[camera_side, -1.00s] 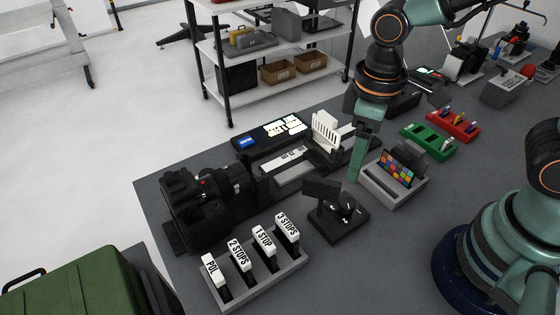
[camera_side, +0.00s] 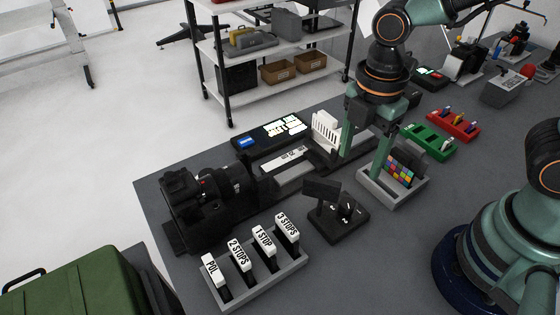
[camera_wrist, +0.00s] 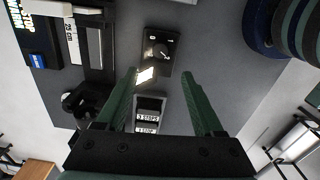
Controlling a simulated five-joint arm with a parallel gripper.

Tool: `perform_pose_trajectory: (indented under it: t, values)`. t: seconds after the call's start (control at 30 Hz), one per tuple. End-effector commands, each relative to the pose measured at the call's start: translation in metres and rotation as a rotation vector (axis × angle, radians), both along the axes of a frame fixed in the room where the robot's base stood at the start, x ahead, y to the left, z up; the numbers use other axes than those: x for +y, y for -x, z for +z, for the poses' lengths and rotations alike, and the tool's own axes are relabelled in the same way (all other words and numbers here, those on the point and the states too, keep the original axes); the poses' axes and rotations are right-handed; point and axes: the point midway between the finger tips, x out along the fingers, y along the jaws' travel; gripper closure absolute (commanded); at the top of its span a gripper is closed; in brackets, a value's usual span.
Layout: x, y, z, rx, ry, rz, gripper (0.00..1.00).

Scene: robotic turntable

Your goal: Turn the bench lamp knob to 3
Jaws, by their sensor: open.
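The bench lamp has a black base (camera_side: 338,226) with a dark tilted head (camera_side: 321,190) and a small dark knob (camera_side: 347,207) with white marks around it. In the wrist view the knob (camera_wrist: 159,50) sits on the black base beyond my fingertips, and the lamp head shows a bright face (camera_wrist: 147,75). The numbers are too small to read, so the knob's setting cannot be told. My gripper (camera_side: 358,167) is open and empty, fingers pointing down, behind the lamp in the side view. In the wrist view my gripper (camera_wrist: 159,74) has its fingers apart, with the lamp between and beyond them.
A grey colour-chart tray (camera_side: 394,195) stands close right of my gripper. A grey rack of labelled filters (camera_side: 262,281) is in front, and a black camera (camera_side: 205,205) is at left. Green (camera_side: 428,141) and red (camera_side: 453,125) trays lie at back right.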

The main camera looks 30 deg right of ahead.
Motion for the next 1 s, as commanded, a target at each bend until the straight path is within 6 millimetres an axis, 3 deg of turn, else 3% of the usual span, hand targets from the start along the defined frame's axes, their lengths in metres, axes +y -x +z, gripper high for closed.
perform_pose_trajectory:
  t: [0.13, 0.33, 0.7, 1.0]
  values:
    - [0.0, 0.0, 0.0, 0.0, 0.0, 0.129, 0.31]
    - [0.0, 0.001, -0.012, 0.004, 0.001, 0.159, 0.31]
    - [-0.001, 0.002, -0.071, 0.007, 0.002, 0.156, 0.31]
    - [0.0, 0.001, -0.108, 0.004, 0.001, 0.155, 0.31]
